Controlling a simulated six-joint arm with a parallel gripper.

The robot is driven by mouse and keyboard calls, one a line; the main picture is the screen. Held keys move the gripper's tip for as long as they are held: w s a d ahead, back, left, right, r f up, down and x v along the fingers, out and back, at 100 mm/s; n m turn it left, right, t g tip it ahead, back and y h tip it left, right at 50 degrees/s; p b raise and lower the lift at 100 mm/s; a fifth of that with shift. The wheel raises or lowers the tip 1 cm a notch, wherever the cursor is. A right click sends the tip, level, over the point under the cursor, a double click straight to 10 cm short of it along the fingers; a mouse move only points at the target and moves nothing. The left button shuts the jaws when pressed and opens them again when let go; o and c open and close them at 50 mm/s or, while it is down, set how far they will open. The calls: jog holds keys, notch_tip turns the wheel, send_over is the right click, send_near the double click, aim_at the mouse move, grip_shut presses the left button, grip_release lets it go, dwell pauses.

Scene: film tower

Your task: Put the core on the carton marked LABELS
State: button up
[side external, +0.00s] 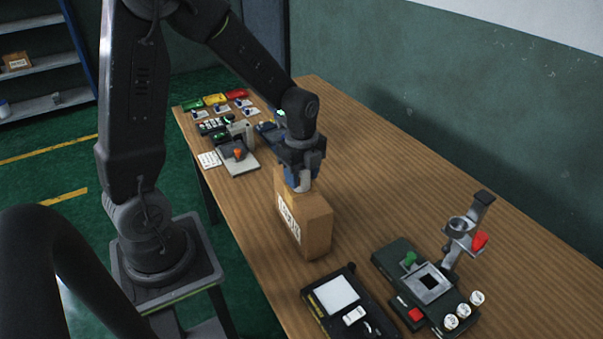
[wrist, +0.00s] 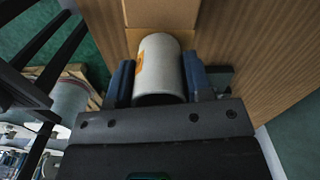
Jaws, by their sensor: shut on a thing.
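A tall brown carton (side external: 316,226) stands on the wooden table, with a white printed label on its left face that I cannot read clearly. My gripper (side external: 302,178) is over the far part of the carton's top. It is shut on a white cylindrical core (wrist: 160,62), which has an orange mark on its left side. The core lies between the two blue fingers in the wrist view, and only a small pale part of it shows in the side view. The carton (wrist: 162,14) also shows beyond the core. I cannot tell whether the core touches the carton.
A dark flat device with a pale screen (side external: 337,294) and a black machine with green and red knobs (side external: 428,283) stand at the near end. A small grey stand (side external: 238,158) and coloured trays (side external: 215,99) are at the far end. The table right of the carton is clear.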

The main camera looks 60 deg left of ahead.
jog(key=shift+f, duration=0.15)
jog(key=o, duration=0.9)
notch_tip(320, 180, up, 12)
jog(key=f, duration=0.1)
jog(key=shift+s+d+r+n+t, duration=1)
jog(key=shift+s+d+n, duration=0.45)
jog(key=shift+s+n, duration=1)
jog(key=shift+s+d+r+n+t, duration=0.95)
jog(key=shift+s+d+n, duration=0.7)
jog(key=shift+n, duration=1.35)
jog(key=shift+s+d+r+n+t, duration=0.85)
jog(key=shift+s+d+r+n, duration=0.35)
jog(key=shift+s+n, duration=1.3)
